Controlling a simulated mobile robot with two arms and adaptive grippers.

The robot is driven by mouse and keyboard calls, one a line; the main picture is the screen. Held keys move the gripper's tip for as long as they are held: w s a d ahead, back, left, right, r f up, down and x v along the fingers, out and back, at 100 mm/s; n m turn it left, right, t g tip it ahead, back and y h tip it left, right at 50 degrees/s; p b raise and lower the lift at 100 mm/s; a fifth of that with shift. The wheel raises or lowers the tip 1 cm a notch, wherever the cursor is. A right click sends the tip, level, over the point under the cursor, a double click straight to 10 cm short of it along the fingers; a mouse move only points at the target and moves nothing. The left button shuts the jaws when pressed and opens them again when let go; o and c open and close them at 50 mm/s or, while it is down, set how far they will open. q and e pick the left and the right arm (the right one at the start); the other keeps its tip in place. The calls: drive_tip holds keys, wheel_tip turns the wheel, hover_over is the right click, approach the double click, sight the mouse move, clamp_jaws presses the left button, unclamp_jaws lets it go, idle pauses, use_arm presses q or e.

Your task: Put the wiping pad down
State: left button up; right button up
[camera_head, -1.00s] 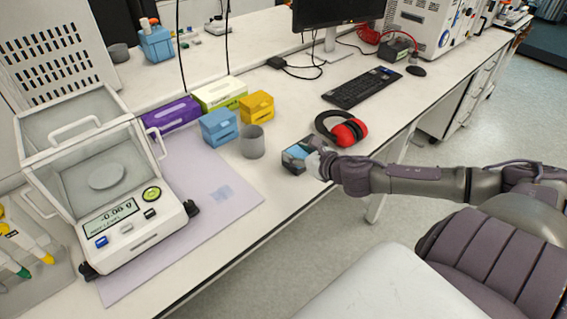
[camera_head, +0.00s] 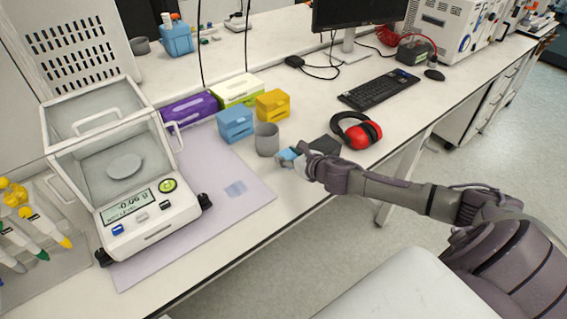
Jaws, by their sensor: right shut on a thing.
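My right gripper (camera_head: 302,164) comes in from the right, low over the white bench near its front edge. It is shut on a small light-blue pad (camera_head: 287,155), which I take for the wiping pad. The gripper partly hides the pad, and I cannot tell whether the pad touches the bench. My left gripper is not in view.
A grey cup (camera_head: 267,140) stands close left of the pad. A lilac mat (camera_head: 222,225) with a faint bluish patch (camera_head: 235,188) lies beside the balance (camera_head: 140,205). Red earmuffs (camera_head: 358,131) lie to the right. Blue (camera_head: 236,124) and yellow (camera_head: 273,105) boxes stand behind.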

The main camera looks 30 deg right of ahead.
sight(283, 171)
drive_tip(key=shift+w+a+f, duration=0.35)
drive_tip(key=shift+w+f, duration=0.15)
drive_tip(key=shift+w, duration=0.3)
wheel_tip(283, 171, down, 4)
drive_tip(key=shift+f, duration=0.1)
drive_tip(key=shift+s, duration=0.1)
drive_tip(key=o, duration=0.6)
drive_tip(key=shift+f, duration=0.1)
